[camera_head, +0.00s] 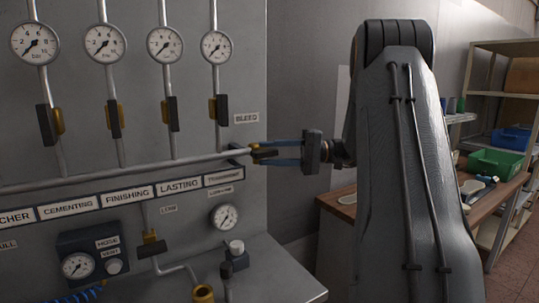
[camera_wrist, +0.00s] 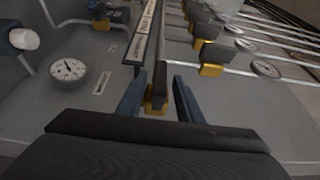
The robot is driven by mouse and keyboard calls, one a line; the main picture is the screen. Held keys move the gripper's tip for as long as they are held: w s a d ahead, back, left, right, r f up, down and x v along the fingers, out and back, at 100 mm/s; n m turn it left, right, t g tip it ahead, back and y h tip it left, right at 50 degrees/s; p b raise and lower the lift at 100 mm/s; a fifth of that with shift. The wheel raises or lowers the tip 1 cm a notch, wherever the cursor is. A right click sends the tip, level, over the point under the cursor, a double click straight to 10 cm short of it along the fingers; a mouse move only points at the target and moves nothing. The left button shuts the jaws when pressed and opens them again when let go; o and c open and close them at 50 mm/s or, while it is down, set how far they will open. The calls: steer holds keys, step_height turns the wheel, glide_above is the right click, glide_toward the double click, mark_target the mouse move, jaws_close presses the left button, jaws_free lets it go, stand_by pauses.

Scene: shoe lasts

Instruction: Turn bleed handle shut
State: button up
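The bleed valve is at the right end of the horizontal pipe, below the BLEED label (camera_head: 246,118). It has a brass body and a dark bleed handle (camera_head: 266,153). In the wrist view the bleed handle (camera_wrist: 160,82) stands between my two blue fingers, with the brass body (camera_wrist: 155,104) beside it. My gripper (camera_head: 259,153) reaches in from the right. In the wrist view my gripper (camera_wrist: 159,90) is open, one finger on each side of the handle. Narrow gaps seem to show on both sides. Exact contact and the handle's angle are hard to tell.
The panel carries several pressure gauges (camera_head: 165,45) with dark-handled valves below them. A label strip (camera_head: 124,194) runs under the pipe. A small gauge (camera_head: 224,216) sits below my gripper. A workbench (camera_head: 341,207) and shelves with a green bin (camera_head: 497,162) stand at right.

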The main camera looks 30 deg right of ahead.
mark_target(278, 153)
steer(key=b+v, duration=0.2)
steer(key=v, duration=0.5)
steer(key=shift+d, duration=0.2)
steer(key=shift+s, duration=0.1)
